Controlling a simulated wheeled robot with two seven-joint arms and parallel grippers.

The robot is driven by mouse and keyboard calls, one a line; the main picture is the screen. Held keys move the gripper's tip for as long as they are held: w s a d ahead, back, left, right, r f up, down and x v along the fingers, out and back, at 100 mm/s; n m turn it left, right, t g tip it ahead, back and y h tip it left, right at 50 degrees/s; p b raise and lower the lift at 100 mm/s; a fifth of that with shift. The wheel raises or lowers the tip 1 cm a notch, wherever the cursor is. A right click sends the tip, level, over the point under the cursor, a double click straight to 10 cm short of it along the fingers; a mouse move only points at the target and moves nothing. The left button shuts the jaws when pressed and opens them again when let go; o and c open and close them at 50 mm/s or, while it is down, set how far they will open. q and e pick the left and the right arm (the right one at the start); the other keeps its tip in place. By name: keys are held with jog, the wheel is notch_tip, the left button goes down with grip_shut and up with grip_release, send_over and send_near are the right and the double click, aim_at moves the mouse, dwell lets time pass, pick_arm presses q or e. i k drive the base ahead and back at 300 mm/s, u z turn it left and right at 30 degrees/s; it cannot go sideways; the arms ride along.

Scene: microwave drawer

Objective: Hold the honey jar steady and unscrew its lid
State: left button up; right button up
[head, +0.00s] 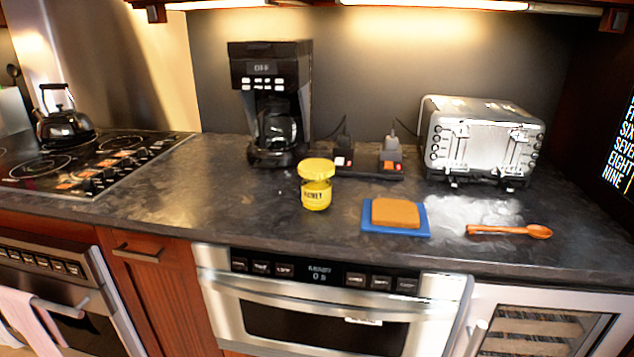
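The honey jar (316,195) stands upright on the dark counter, in front of the coffee maker. It is yellow with a dark-lettered label. Its wide yellow lid (317,168) sits on top of the jar. I cannot tell how tightly the lid is seated. Neither of my grippers shows in the head view, and nothing touches the jar.
Right of the jar, a bread slice (395,212) lies on a blue board (368,228), near a wooden spoon (510,231). Behind stand the coffee maker (270,70), a power strip (365,172) and a toaster (480,140). The counter (215,195) left of the jar is clear.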

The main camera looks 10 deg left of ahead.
aim_at(316, 195)
jog(key=u, duration=0.55)
jog(key=k, duration=1.2)
jog(key=z, duration=0.5)
jog(key=i, duration=1.5)
jog(key=u, duration=0.55)
